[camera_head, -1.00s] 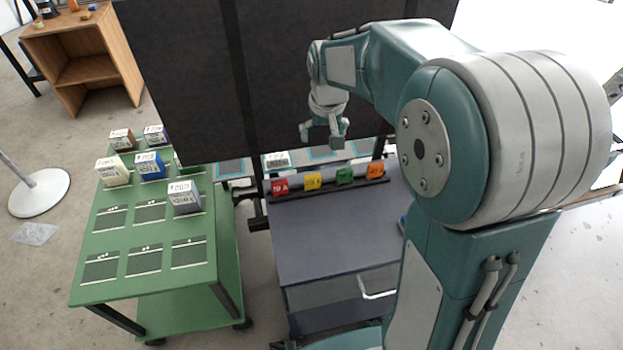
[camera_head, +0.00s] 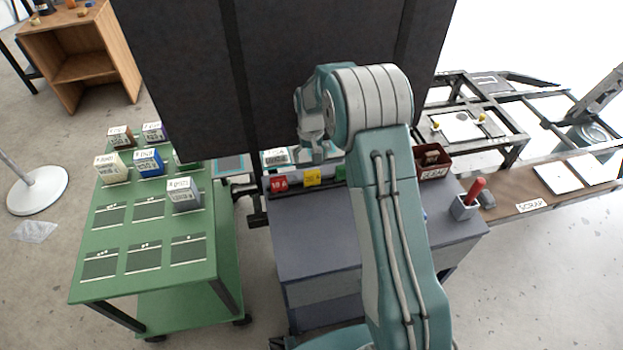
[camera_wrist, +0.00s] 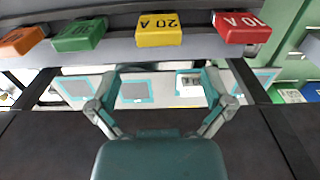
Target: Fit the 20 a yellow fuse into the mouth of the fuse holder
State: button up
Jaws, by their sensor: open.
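The yellow 20 A fuse (camera_head: 312,177) stands in a row on the rail at the back of the dark grey cabinet, between the red 10 A block and a green one. In the wrist view the yellow fuse (camera_wrist: 160,30) is at the top middle, its label upside down. My gripper (camera_wrist: 161,76) is open and empty, its two fingers spread below the yellow fuse in the picture and apart from it. In the head view my gripper (camera_head: 318,155) is partly hidden behind my arm. I cannot make out the fuse holder for certain in either view.
Beside the yellow fuse are red (camera_wrist: 241,27), green (camera_wrist: 80,35) and orange (camera_wrist: 20,40) blocks. A large dark panel (camera_head: 320,80) stands behind. A green cart (camera_head: 150,285) with several small boxes is at left. A dark red bin (camera_head: 432,165) and a red-handled item (camera_head: 474,192) are at right.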

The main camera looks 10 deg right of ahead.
aim_at(312, 172)
notch_tip(312, 172, down, 3)
jog(key=shift+f, duration=0.15)
jog(key=f, duration=0.5)
jog(key=shift+s+f, duration=0.1)
jog(key=shift+s, duration=0.2)
jog(key=c, duration=1)
